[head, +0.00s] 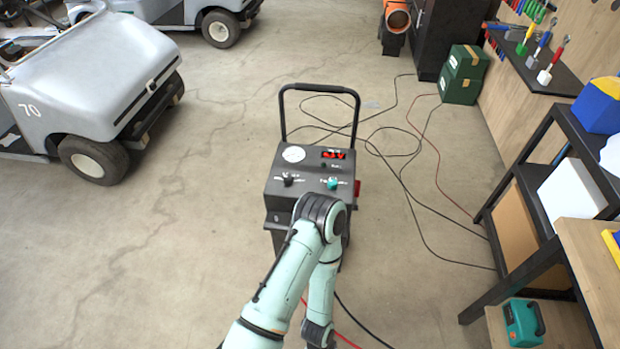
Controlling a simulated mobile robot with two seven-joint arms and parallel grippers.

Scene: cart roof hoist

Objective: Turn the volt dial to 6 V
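A dark charger box (283,205) stands upright on the floor at the centre of the head view, with a tall black handle (320,89) behind it. Its sloped top panel carries a round white gauge (293,154) and a red lit display (333,154) too small to read surely. A black knob (288,180) sits at the panel's left and a teal knob (333,183) at its right. The knob labels are too small to read, so I cannot tell which is the volt dial. One of my pale green arms bends in front of the charger, hiding its lower front. Neither gripper shows.
Black and red cables (408,190) lie on the floor behind and right of the charger. A shelf rack (545,255) and wooden bench stand at the right. Green boxes (462,74) stand at the back right. A grey cart (85,75) is at the left; open floor lies between.

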